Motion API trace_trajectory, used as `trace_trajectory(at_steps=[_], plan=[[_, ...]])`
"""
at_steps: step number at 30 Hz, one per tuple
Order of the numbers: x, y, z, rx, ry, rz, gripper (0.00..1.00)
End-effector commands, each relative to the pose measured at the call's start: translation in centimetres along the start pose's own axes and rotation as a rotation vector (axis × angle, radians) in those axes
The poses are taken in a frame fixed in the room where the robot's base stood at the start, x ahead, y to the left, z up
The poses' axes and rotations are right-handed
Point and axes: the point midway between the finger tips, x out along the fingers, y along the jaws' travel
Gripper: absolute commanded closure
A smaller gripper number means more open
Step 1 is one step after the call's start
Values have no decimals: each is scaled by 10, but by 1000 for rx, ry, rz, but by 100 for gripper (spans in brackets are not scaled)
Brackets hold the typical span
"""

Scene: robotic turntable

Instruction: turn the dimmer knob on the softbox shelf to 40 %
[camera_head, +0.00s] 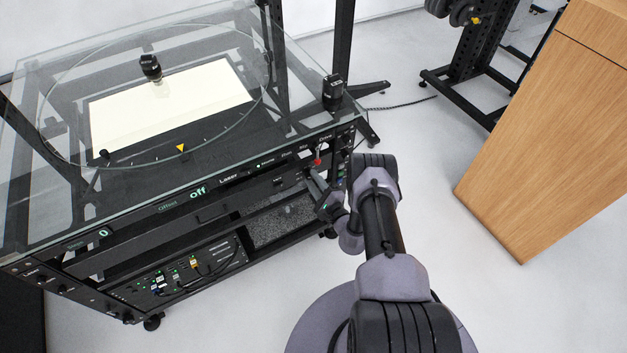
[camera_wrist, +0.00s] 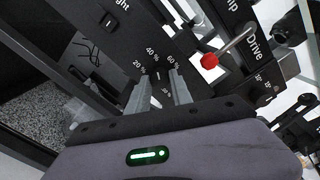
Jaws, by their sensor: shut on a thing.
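My gripper (camera_head: 319,186) is at the right end of the black front panel (camera_head: 227,183) of the turntable rack. In the wrist view, its two grey fingers (camera_wrist: 160,82) reach the panel and are closed around the dimmer knob, which is mostly hidden between them. Percent marks are printed around that spot: 20 % at the left, 40 % above it and 60 % at the right. The knob's pointer cannot be made out, so its setting is unclear.
A red-tipped lever (camera_wrist: 209,61) stands out from the panel just right of the fingers, near the "Drive" label. The glass turntable top (camera_head: 60,205) lies above the panel. A wooden cabinet (camera_head: 545,130) stands at the right, with open floor between.

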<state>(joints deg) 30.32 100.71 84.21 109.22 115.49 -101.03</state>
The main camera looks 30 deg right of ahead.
Motion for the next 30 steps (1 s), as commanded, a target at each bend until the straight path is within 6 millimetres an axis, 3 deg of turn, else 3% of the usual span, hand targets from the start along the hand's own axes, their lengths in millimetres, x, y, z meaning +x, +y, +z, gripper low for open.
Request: trace_trajectory(at_steps=[10, 11, 13, 14, 24, 26, 30], plan=[[0, 1, 0, 0, 1, 1, 100], [0, 1, 0, 0, 1, 1, 68], [0, 1, 0, 0, 1, 1, 54], [0, 1, 0, 0, 1, 1, 52], [-4, -1, 0, 0, 2, 0, 52], [-12, -2, 0, 1, 2, 1, 52], [-49, -5, 1, 4, 7, 1, 52]])
